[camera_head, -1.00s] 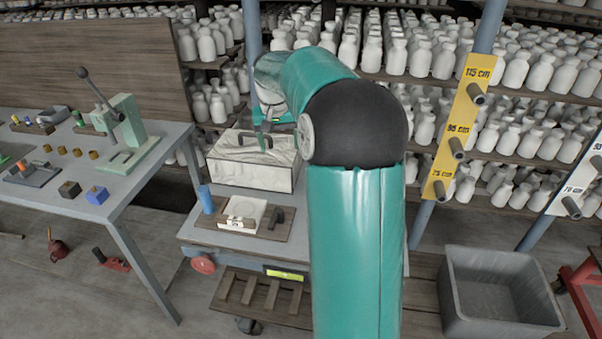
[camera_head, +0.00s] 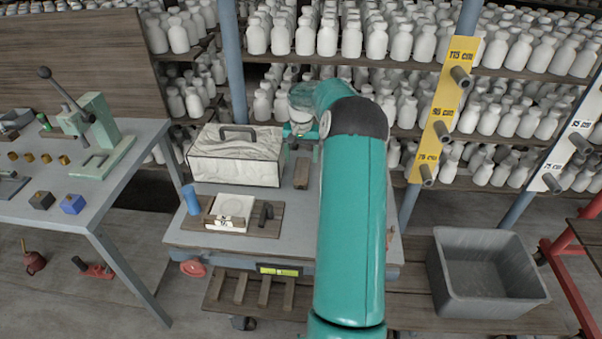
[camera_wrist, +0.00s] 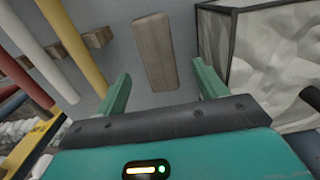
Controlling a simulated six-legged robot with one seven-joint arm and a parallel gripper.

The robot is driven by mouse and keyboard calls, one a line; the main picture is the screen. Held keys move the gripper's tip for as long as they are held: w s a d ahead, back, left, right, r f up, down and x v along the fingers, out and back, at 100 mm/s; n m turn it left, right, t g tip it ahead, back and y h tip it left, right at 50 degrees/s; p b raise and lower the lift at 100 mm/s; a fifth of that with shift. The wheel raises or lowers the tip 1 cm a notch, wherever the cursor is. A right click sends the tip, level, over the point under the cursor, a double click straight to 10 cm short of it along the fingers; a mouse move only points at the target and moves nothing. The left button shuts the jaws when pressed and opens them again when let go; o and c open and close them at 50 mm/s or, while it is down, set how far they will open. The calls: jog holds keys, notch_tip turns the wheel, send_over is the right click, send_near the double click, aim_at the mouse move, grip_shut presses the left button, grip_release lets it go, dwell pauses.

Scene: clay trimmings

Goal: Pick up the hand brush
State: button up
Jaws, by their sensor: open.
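A brown wooden block, which looks like the hand brush (camera_head: 302,172), lies on the cart top just right of the white marbled box. In the wrist view the brush (camera_wrist: 154,50) is a long, rounded wooden piece; no bristles show. My gripper (camera_wrist: 160,74) is open and empty, its two teal fingers spread. The brush lies beyond the fingertips, in line with the gap between them, and seems apart from them. In the head view my gripper (camera_head: 301,137) is small, behind the brush's far end, and partly hidden by my arm.
The white marbled box (camera_head: 236,158) with a dark handle stands close left of the brush. A wooden board with a white tray (camera_head: 231,212) and a blue cylinder (camera_head: 191,200) are nearer. Bottle shelves rise behind. A yellow height-marked post (camera_head: 443,110) and grey bin (camera_head: 486,275) are right.

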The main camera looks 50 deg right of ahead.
aim_at(302, 167)
jog(key=shift+d+f, duration=0.15)
jog(key=shift+f, duration=3.45)
jog(key=c, duration=1.1)
jog(key=shift+r, duration=0.1)
jog(key=shift+r, duration=0.55)
notch_tip(302, 167, up, 2)
jog(key=shift+s+r, duration=0.15)
jog(key=shift+s+d+r, duration=0.1)
jog(key=shift+s+r, duration=1.45)
jog(key=shift+s, duration=0.75)
jog(key=shift+s+d+r, duration=0.1)
jog(key=shift+s+r, duration=1.5)
jog(key=shift+s, duration=0.75)
jog(key=shift+s+r, duration=1.55)
jog(key=shift+s, duration=0.75)
